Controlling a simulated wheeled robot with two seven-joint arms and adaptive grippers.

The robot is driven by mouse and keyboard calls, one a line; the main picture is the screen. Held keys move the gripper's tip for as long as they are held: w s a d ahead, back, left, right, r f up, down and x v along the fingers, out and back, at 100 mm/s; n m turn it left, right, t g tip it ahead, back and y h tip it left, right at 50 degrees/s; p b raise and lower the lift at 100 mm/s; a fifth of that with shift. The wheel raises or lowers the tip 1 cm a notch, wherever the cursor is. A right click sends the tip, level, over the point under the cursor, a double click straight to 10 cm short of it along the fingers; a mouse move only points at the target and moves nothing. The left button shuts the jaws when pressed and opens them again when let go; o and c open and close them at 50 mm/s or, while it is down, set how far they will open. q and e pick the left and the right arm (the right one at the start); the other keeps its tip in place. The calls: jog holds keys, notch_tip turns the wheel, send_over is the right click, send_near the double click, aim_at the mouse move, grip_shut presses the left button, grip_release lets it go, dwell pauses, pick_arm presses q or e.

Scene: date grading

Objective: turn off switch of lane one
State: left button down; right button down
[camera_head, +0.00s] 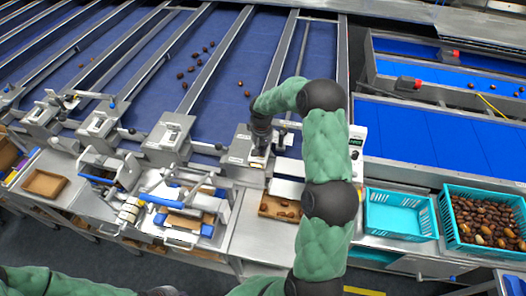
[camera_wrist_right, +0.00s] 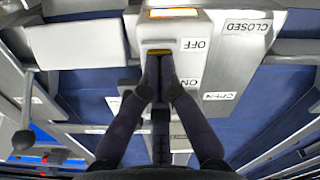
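The lane switch box is a grey metal housing (camera_head: 240,158) at the end of a blue lane, partly hidden by my right arm in the head view. In the right wrist view its pale housing (camera_wrist_right: 205,60) carries an "OFF" label (camera_wrist_right: 193,44), with "CLOSED" and "OPEN" labels to the right. My right gripper (camera_head: 260,148) is at this box. In the wrist view the right gripper's fingertips (camera_wrist_right: 160,60) are together just below a small dark and yellow slot part (camera_wrist_right: 158,51). Contact with it cannot be made out. My left gripper does not show; only part of that arm does.
Similar metal boxes (camera_head: 168,136) stand at the other lane ends to the left. A shallow brown tray (camera_head: 281,207) lies below the box. A turquoise crate (camera_head: 398,235) and a crate of dates (camera_head: 446,222) stand at right. A black-knobbed lever (camera_wrist_right: 24,139) is at left in the wrist view.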

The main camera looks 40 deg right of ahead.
jog(key=shift+s+a+f, duration=0.1)
jog(key=shift+f, duration=0.05)
jog(key=shift+r, duration=0.7)
jog(key=shift+r+p, duration=1.55)
jog(key=shift+r, duration=1.25)
